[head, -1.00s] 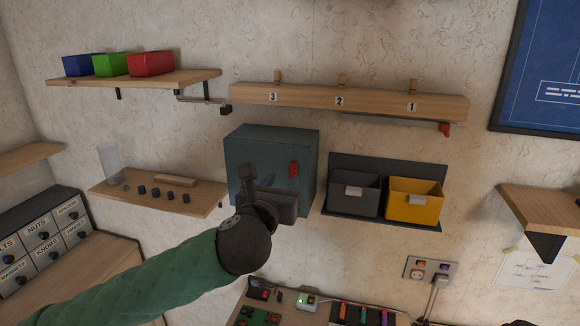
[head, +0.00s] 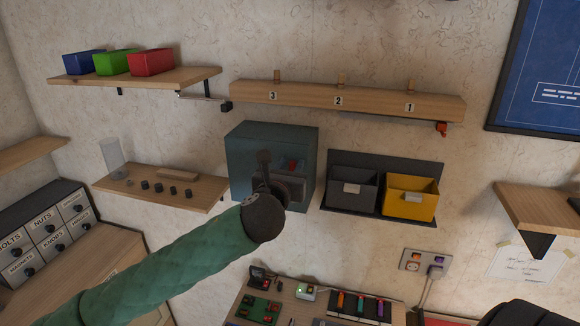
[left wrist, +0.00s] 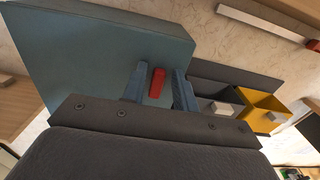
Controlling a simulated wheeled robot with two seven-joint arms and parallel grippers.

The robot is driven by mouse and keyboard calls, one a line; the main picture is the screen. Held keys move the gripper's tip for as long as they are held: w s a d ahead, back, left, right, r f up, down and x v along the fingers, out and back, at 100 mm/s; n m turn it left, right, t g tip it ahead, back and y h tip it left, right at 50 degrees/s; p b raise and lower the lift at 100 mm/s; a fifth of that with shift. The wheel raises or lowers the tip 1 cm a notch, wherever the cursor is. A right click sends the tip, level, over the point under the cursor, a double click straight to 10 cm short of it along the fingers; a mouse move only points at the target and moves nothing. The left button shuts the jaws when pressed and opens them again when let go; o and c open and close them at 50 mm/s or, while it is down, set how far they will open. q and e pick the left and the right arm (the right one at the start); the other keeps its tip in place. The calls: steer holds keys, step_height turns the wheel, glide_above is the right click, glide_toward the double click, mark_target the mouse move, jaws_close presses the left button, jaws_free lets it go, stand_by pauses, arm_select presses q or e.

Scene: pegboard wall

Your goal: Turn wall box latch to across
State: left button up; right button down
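The teal wall box (head: 252,145) is mounted on the wall. Its red latch (head: 292,164) is on the right part of the front face and partly hidden behind my left gripper (head: 283,168) in the head view. In the left wrist view, the latch (left wrist: 157,83) looks upright with a slight tilt. It lies between the two blue-grey fingers of my left gripper (left wrist: 159,88). The fingers are apart, with a gap showing on each side of the latch. My right gripper is not in view.
A grey bin (head: 352,190) and a yellow bin (head: 408,203) hang close to the right of the box. A small shelf (head: 205,190) with knobs is at its left. A wooden rail (head: 380,103) runs above. A workbench with small devices lies below.

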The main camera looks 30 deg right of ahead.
arm_select(q)
jaws_close()
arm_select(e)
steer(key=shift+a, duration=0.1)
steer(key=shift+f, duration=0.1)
